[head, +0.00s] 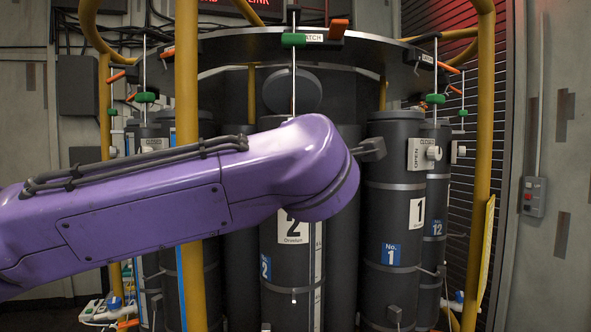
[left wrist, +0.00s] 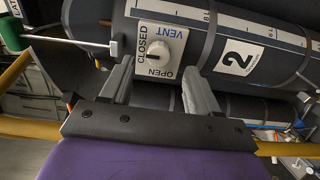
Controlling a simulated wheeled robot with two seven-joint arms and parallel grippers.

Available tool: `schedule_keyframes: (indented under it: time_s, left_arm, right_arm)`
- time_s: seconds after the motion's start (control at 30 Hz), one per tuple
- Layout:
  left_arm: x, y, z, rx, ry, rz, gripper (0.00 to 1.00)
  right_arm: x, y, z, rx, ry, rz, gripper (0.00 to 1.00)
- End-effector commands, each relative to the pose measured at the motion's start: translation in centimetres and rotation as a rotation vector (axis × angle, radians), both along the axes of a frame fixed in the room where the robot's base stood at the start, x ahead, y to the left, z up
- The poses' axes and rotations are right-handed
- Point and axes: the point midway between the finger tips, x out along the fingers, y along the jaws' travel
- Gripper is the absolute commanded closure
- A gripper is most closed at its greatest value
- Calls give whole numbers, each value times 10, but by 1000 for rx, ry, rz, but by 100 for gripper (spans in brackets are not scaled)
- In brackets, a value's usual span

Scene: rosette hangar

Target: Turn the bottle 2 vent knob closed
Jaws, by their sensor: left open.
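Bottle 2 (head: 272,275) is a dark upright cylinder with a large "2" label, standing in the centre of the head view. My purple left arm hides its upper part and vent knob there. In the left wrist view the bottle (left wrist: 215,75) lies across the top. Its white vent knob (left wrist: 158,52) sits on a white plate marked OPEN, CLOSED and VENT. I cannot tell for sure which word the knob points to. My left gripper (left wrist: 159,70) is open, its two fingers apart on either side of the plate, with nothing between them. My right gripper is not in view.
Bottle 1 (head: 391,205), with its own white knob (head: 433,153), stands right of bottle 2, and bottle 12 (head: 436,200) is behind it. Yellow posts (head: 187,250) rise in front. A dark ring (head: 245,45) with green-handled rods (head: 293,40) hangs above.

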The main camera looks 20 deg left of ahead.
Motion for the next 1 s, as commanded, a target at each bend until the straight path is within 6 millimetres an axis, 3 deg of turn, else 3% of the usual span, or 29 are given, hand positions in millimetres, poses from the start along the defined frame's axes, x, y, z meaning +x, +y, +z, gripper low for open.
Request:
schedule_keyframes:
  time_s: [0.03,0.23,0.87,1.0]
  left_arm:
    - [-12,-5,-5,2,-5,-1,39]
    - [-44,-17,-1,2,-3,0,39]
    - [-50,-13,-2,2,6,13,39]
    - [-66,-14,-6,0,15,4,39]
  right_arm:
    - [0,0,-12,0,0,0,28]
    - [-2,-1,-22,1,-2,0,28]
    - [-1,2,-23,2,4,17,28]
    - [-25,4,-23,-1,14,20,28]
